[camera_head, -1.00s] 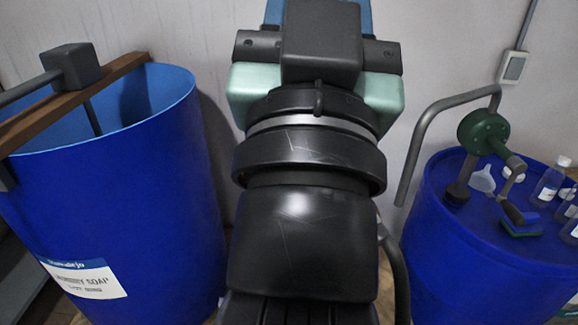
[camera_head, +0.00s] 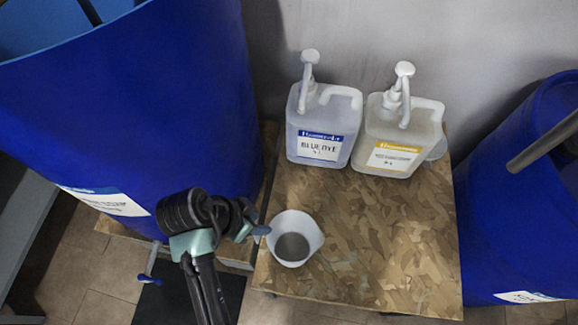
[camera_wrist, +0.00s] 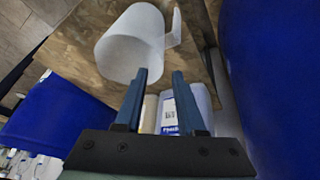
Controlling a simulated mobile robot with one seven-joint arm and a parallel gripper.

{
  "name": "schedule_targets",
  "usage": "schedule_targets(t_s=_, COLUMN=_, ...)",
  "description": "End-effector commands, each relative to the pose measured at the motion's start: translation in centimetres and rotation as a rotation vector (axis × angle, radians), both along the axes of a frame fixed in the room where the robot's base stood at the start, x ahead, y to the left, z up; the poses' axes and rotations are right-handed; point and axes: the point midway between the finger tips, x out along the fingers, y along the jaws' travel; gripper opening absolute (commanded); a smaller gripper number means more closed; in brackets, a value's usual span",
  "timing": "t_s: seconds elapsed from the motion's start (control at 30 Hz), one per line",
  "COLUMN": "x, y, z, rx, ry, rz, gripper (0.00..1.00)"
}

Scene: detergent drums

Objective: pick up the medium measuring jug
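A translucent white measuring jug (camera_head: 312,232) stands upright and open-topped on the wooden board table, near its left edge. It also shows large in the wrist view (camera_wrist: 128,42), with its handle at the upper right. It is the only jug I see clearly, and I cannot judge its size class. My gripper (camera_head: 260,229) is just left of the jug in the head view. In the wrist view my gripper (camera_wrist: 159,73) has its two blue fingers apart with nothing held between them. The left fingertip overlaps the jug's outline; I cannot tell whether they touch.
A blue-dye pump bottle (camera_head: 318,127) and a yellow-labelled pump bottle (camera_head: 385,135) stand at the table's back. A translucent item (camera_head: 438,149) is partly hidden behind them. Blue drums flank the table, left (camera_head: 130,110) and right (camera_head: 500,220). The table's front right (camera_head: 400,265) is clear.

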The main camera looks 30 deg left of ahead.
Motion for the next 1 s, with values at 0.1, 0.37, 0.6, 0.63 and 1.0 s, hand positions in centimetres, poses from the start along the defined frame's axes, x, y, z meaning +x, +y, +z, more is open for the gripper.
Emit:
schedule_targets(t_s=0.1, x=0.8, y=-0.5, z=-2.2, rx=-0.001, ry=0.000, rz=0.000, gripper=0.39)
schedule_targets(t_s=0.37, x=1.7, y=-0.9, z=-4.1, rx=0.002, ry=-0.002, rz=0.001, gripper=0.39)
schedule_targets(t_s=0.6, x=3.3, y=-1.4, z=-6.8, rx=0.003, ry=-0.001, rz=0.001, gripper=0.39)
schedule_targets(t_s=0.63, x=3.4, y=-1.5, z=-7.3, rx=0.003, ry=-0.001, rz=0.001, gripper=0.39)
schedule_targets(t_s=1.0, x=4.0, y=-1.8, z=-8.5, rx=0.005, ry=-0.004, rz=0.002, gripper=0.39)
